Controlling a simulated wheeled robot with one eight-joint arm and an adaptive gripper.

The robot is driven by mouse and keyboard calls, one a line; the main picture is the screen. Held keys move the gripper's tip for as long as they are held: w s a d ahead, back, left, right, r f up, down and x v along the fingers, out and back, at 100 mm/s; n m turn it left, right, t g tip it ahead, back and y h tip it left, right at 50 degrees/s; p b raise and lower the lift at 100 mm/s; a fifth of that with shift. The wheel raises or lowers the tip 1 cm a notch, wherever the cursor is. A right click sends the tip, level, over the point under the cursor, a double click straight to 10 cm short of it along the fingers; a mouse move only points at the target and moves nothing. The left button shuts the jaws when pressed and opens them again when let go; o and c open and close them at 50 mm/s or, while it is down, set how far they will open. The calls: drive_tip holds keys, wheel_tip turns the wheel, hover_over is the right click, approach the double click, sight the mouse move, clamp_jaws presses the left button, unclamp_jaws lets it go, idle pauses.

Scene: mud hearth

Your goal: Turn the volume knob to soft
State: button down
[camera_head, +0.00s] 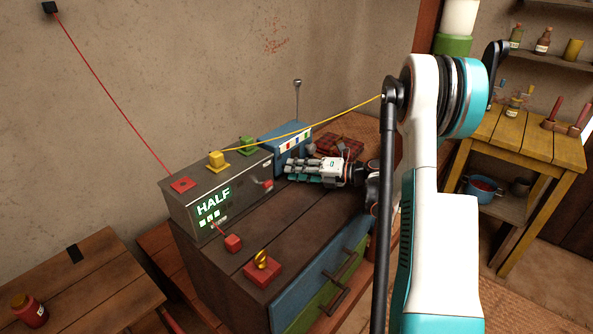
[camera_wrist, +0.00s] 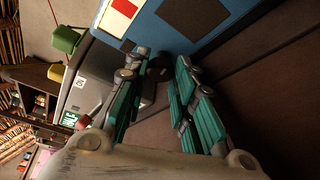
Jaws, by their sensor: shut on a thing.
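My gripper (camera_head: 288,171) reaches in from the right, low in front of the blue box (camera_head: 273,143), above the wooden chest top. In the wrist view, the teal fingers of my gripper (camera_wrist: 158,92) are closed in around a small dark piece (camera_wrist: 153,84), which may be the volume knob. The fingers hide most of it, and I cannot make out its pointer or markings. The grey box (camera_head: 180,210) stands left of the gripper. Its green display (camera_head: 212,203) reads HALF, with several bars below.
The grey box bears red (camera_head: 182,184), yellow (camera_head: 217,160) and green (camera_head: 246,145) pieces; red and yellow cords run from it. A thin rod (camera_head: 297,100) rises behind the blue box. A red block with a gold piece (camera_head: 262,270) sits at the chest's front. The middle chest top is clear.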

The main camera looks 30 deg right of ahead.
idle(0.3)
drive_tip(key=c, duration=1.3)
unclamp_jaws()
drive_tip(key=shift+c, duration=0.2)
drive_tip(key=shift+d, duration=0.1)
drive_tip(key=shift+v, duration=3.95)
